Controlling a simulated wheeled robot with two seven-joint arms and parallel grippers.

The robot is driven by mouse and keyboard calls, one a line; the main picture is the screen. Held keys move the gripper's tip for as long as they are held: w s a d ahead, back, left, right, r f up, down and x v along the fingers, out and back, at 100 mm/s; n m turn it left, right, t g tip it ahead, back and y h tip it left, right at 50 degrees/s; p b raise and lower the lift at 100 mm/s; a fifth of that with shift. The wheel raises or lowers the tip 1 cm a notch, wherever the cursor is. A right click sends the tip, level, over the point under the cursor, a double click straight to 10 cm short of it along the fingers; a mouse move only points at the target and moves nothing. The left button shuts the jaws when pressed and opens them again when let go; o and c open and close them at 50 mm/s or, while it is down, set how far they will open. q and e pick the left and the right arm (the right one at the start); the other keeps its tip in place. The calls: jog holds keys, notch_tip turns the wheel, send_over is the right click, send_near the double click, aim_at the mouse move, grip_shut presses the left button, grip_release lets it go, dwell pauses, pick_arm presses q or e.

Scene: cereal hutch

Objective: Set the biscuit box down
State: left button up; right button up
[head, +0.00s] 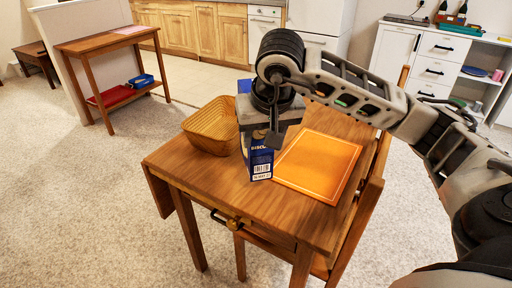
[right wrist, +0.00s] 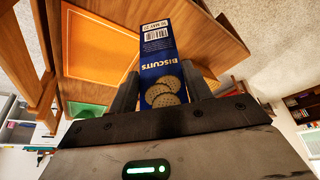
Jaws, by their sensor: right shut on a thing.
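The biscuit box (head: 259,165) is dark blue with a barcode and stands upright at the wooden table (head: 215,179), between the wicker basket and the orange placemat. In the right wrist view the box (right wrist: 159,58) shows the word BISCUITS and pictures of round biscuits. My right gripper (right wrist: 163,90) is shut on the box, one finger on each side. In the head view my right gripper (head: 262,133) covers the box's upper part from above. I cannot tell whether the box's base touches the tabletop. My left gripper is out of view.
A wicker basket (head: 209,127) sits close to the left of the box. An orange placemat (head: 318,166) lies close to its right. A wooden chair (head: 368,205) is tucked at the table's right side. The tabletop's front left is bare.

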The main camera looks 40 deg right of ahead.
jog(key=w+f, duration=0.3)
jog(key=w+d+f, duration=0.1)
jog(key=w+f, duration=0.1)
jog(key=shift+w+f, duration=0.1)
jog(key=shift+f, duration=0.15)
jog(key=shift+s+p+x, duration=0.15)
jog(key=shift+s+x, duration=0.05)
jog(key=shift+x, duration=0.7)
jog(key=shift+s+p+x, duration=0.15)
jog(key=shift+x, duration=0.8)
jog(key=shift+a+f, duration=0.2)
jog(key=shift+f, duration=0.05)
jog(key=o, duration=1.4)
